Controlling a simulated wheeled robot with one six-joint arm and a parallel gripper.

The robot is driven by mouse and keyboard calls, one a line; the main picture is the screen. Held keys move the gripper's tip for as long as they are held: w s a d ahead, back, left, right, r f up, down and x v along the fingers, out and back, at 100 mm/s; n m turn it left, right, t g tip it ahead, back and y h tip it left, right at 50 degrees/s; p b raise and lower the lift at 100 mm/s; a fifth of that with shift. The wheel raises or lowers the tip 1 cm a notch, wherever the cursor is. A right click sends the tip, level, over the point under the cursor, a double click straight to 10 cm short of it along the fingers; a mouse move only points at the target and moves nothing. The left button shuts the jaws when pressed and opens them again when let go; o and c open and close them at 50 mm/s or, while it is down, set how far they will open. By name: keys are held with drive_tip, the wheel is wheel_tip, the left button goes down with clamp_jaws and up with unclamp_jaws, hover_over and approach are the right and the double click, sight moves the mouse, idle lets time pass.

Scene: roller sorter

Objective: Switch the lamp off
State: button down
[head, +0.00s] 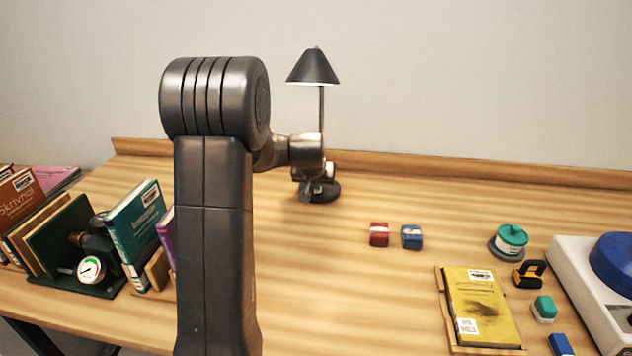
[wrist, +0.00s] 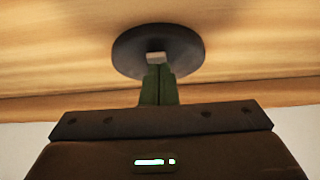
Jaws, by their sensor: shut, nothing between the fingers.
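The lamp (head: 313,68) stands at the back of the table in the head view, with a dark cone shade, a thin stem and a round dark base. The underside of its shade looks bright. In the wrist view the round lamp base (wrist: 187,47) lies straight ahead, with a small pale switch block (wrist: 156,57) on it. My gripper (wrist: 158,70) is shut and empty, its fingertips right at the switch block. I cannot tell whether they touch it. In the head view my arm hides part of the lamp's stem and base.
A red block (head: 379,234) and a blue block (head: 412,237) lie right of the lamp. A yellow book (head: 480,305) lies at front right, near a teal-lidded container (head: 511,238). Books and a gauge (head: 90,269) stand at left. The table between is clear.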

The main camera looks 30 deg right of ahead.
drive_tip(key=f+b, duration=0.1)
drive_tip(key=b, duration=0.3)
drive_tip(key=shift+s+a+f+t+h, duration=0.1)
drive_tip(key=shift+s+t+h, duration=0.05)
drive_tip(key=shift+t+h, duration=0.15)
drive_tip(key=shift+r+p, duration=0.35)
drive_tip(key=shift+p, duration=0.15)
drive_tip(key=shift+w+d+r+p, duration=0.35)
drive_tip(key=shift+w+d+p, duration=0.15)
drive_tip(key=shift+w, duration=0.1)
